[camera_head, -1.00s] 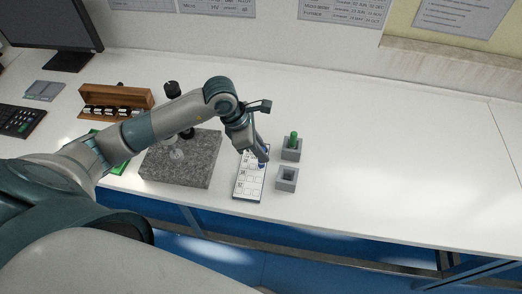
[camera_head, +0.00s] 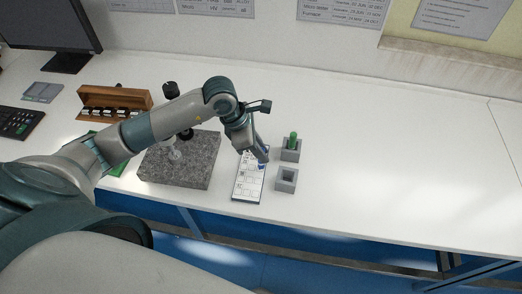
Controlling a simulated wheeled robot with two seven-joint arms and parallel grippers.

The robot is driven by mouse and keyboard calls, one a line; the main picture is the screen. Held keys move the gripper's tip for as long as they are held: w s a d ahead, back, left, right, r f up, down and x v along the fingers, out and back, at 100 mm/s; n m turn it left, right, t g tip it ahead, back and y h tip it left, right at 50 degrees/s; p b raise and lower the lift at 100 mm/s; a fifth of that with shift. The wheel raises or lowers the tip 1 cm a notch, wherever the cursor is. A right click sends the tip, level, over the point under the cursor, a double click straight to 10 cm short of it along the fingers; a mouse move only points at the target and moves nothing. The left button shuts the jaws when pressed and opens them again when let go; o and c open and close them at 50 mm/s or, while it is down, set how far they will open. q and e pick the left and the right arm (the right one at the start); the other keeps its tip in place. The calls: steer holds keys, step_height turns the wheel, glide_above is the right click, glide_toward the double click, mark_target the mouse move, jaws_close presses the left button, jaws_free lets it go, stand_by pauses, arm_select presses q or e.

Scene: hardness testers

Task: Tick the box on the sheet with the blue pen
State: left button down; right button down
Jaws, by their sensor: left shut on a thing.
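The sheet (camera_head: 247,187) lies on the white table as a narrow white form with a dark edge and rows of boxes. My left gripper (camera_head: 262,158) is over the upper right part of the sheet and hides some of it. It is shut on the blue pen (camera_head: 263,163), of which only a small blue bit shows at the fingertips. I cannot tell whether the pen's tip touches the paper. My right gripper is not in view.
A grey holder (camera_head: 291,155) with a green pen (camera_head: 293,140) stands right of the sheet. An empty grey holder (camera_head: 286,180) is in front of it. A granite block (camera_head: 205,168) is left of the sheet. A wooden box (camera_head: 114,96) stands farther back. The table's right side is clear.

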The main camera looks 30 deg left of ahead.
arm_select(q)
steer(key=shift+w+b, duration=0.15)
steer(key=shift+b, duration=0.15)
stand_by(0.6)
steer(key=shift+r+p, duration=1.6)
steer(key=shift+r, duration=1.45)
